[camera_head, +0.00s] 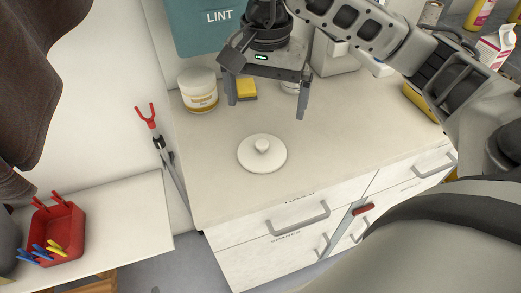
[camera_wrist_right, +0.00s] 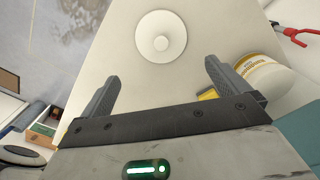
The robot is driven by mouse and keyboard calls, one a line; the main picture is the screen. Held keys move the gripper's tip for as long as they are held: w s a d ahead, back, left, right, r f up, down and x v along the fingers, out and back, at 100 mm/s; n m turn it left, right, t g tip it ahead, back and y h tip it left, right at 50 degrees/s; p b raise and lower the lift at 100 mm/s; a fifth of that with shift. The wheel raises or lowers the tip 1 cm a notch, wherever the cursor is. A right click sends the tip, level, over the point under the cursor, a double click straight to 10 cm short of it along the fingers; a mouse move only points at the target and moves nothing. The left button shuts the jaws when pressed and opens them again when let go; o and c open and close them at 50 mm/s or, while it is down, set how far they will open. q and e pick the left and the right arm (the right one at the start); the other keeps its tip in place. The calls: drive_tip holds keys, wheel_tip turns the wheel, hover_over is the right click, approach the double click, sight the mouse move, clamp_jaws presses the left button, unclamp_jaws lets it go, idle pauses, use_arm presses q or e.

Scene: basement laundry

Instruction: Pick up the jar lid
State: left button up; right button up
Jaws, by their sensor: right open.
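The jar lid (camera_head: 262,154) is a round white disc with a small knob on top. It lies flat on the pale countertop (camera_head: 225,195), near its front edge. My right gripper (camera_head: 266,108) is open and empty, above the counter behind the lid in the head view. In the right wrist view the lid (camera_wrist_right: 161,37) shows whole, ahead of and between the open fingers of the gripper (camera_wrist_right: 160,80), and apart from them. My left gripper is not in view.
A white jar with a yellow label (camera_head: 198,90) and a yellow sponge (camera_head: 246,88) stand behind the lid, close to my right gripper. A red-tipped grabber (camera_head: 150,120) leans left of the counter. A red basket of clothespins (camera_head: 57,233) sits on a lower surface. Counter around the lid is clear.

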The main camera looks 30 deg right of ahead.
hover_over(264, 139)
drive_tip(key=f, duration=0.4)
drive_tip(key=shift+s+f, duration=0.2)
drive_tip(key=shift+f, duration=0.2)
drive_tip(key=f+p, duration=0.1)
drive_tip(key=f, duration=0.4)
drive_tip(key=shift+w+f+p, duration=0.2)
drive_tip(key=shift+f+p, duration=0.05)
drive_tip(key=shift+p, duration=0.1)
drive_tip(key=shift+f, duration=0.35)
drive_tip(key=c, duration=0.7)
drive_tip(key=shift+r, duration=0.1)
